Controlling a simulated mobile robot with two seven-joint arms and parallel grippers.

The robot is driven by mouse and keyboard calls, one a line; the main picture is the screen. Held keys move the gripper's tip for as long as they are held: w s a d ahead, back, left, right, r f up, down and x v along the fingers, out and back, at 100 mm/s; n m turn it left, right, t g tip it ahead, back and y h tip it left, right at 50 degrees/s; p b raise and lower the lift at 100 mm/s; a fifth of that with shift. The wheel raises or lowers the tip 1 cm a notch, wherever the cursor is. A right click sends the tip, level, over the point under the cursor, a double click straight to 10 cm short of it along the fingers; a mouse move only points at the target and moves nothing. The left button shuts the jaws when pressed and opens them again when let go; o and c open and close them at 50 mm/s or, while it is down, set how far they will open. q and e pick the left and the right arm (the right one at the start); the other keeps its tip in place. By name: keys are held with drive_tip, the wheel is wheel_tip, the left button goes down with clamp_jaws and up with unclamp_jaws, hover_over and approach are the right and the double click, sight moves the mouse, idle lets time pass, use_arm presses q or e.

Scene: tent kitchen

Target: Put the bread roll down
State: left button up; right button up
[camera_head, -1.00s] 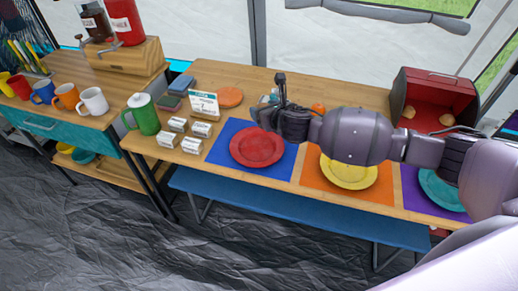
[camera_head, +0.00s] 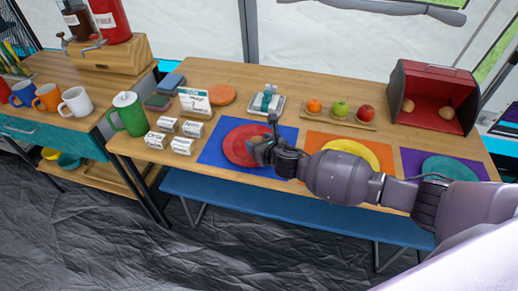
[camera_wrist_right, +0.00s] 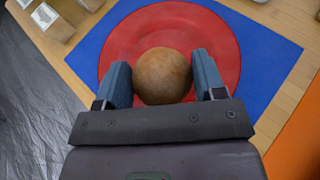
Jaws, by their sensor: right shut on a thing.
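In the right wrist view, a round brown bread roll (camera_wrist_right: 163,76) sits between the two fingers of my right gripper (camera_wrist_right: 164,80). The gripper is shut on it. The roll is over the red plate (camera_wrist_right: 200,25), which lies on a blue placemat (camera_wrist_right: 265,50). I cannot tell whether the roll touches the plate. In the head view, my right gripper (camera_head: 262,150) is over the right part of the red plate (camera_head: 236,148), and it hides the roll. My left gripper is not in view.
A yellow plate (camera_head: 352,148) on an orange mat and a teal plate (camera_head: 448,168) on a purple mat lie to the right. Small labelled boxes (camera_head: 182,146) stand at the left. Fruit (camera_head: 340,108) and an open red bread box (camera_head: 437,95) with rolls are behind.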

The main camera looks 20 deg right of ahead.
wheel_tip(320, 180, down, 3)
drive_tip(key=shift+r+b, duration=0.1)
drive_tip(key=shift+b, duration=0.2)
drive_tip(key=shift+r, duration=0.15)
drive_tip(key=shift+f, duration=0.35)
drive_tip(key=o, duration=0.9)
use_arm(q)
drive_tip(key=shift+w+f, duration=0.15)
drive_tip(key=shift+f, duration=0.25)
use_arm(e)
drive_tip(key=shift+s+r, duration=0.15)
drive_tip(key=shift+r, duration=0.4)
use_arm(q)
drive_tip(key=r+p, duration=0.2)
drive_tip(key=p, duration=0.1)
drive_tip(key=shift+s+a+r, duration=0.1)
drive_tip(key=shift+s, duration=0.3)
use_arm(e)
drive_tip(key=v, duration=1.1)
drive_tip(key=shift+s+d, duration=0.15)
drive_tip(key=shift+s, duration=0.15)
